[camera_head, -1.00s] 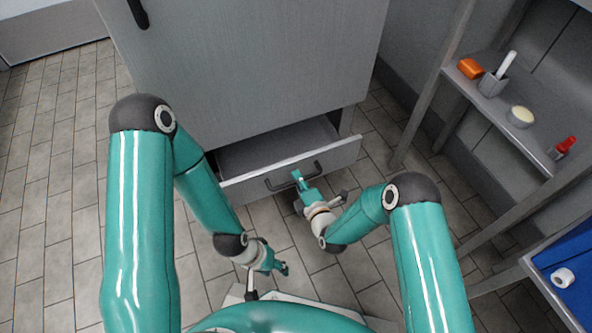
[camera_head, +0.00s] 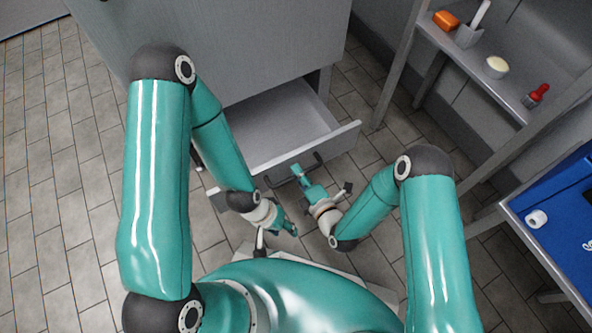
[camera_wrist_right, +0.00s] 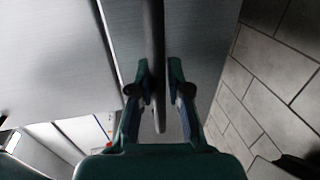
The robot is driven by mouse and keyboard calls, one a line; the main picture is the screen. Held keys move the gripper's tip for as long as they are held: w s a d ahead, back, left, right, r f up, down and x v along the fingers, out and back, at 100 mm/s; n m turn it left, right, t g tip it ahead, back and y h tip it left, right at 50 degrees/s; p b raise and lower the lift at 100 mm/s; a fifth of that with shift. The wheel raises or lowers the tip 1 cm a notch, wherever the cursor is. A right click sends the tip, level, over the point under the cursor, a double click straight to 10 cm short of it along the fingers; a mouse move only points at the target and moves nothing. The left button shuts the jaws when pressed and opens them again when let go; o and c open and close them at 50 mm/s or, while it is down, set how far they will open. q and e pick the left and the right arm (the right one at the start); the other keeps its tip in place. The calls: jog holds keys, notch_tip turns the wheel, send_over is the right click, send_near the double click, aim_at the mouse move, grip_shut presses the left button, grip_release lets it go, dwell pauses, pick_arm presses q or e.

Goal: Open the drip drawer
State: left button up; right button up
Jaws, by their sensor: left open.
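The grey drawer (camera_head: 340,140) at the bottom of the cabinet stands well open, and its inside looks empty. Its dark bar handle (camera_head: 319,157) is on the front panel, partly hidden by my right gripper (camera_head: 298,172). In the right wrist view the handle (camera_wrist_right: 154,35) runs between the two fingers of my right gripper (camera_wrist_right: 159,85), which are closed around it. My left gripper (camera_head: 288,229) is open and empty, low in front of the drawer and apart from it. My left forearm covers the drawer's left part.
The tall grey cabinet (camera_head: 240,50) stands above the drawer. At right, a shelf (camera_head: 515,75) holds an orange block (camera_head: 446,20), a cup, a pale round item and a red-handled item. Tiled floor at left is clear.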

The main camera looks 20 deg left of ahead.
jog(key=o, duration=0.3)
jog(key=shift+f, duration=0.1)
jog(key=shift+o, duration=0.2)
jog(key=v, duration=1.2)
